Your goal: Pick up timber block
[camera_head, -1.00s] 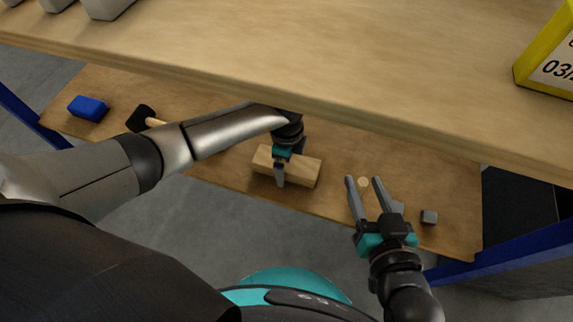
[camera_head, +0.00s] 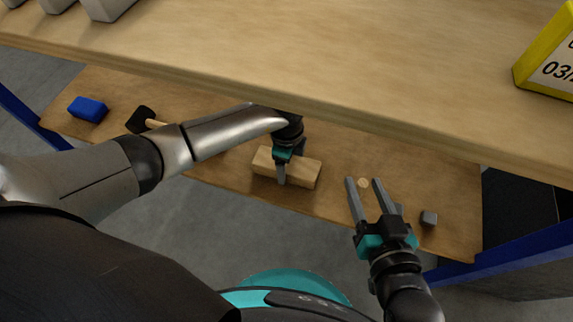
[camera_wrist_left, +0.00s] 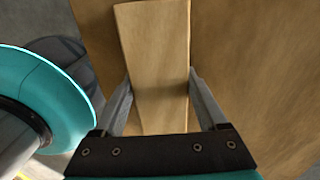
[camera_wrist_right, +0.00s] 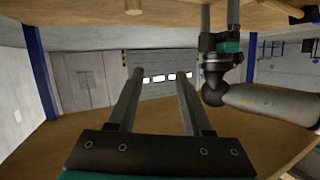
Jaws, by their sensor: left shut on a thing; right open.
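The timber block (camera_head: 304,170) is a pale wooden bar on the lower shelf (camera_head: 225,183), in the middle of the head view. My left gripper (camera_head: 282,178) is shut on it, with the fingers across its width. In the left wrist view the block (camera_wrist_left: 155,70) runs lengthwise between the two fingers (camera_wrist_left: 158,100). Whether it touches the shelf is hard to tell. My right gripper (camera_head: 362,184) is open and empty, to the right of the block. In the right wrist view its fingers (camera_wrist_right: 158,75) are apart with nothing between them.
The upper tabletop (camera_head: 300,60) overhangs the lower shelf. A blue block (camera_head: 88,109) and a black-headed mallet (camera_head: 140,119) lie at the shelf's left. A small round wooden piece (camera_head: 363,183) and a grey cube (camera_head: 429,218) lie at the right. Blue posts (camera_head: 520,243) flank the shelf.

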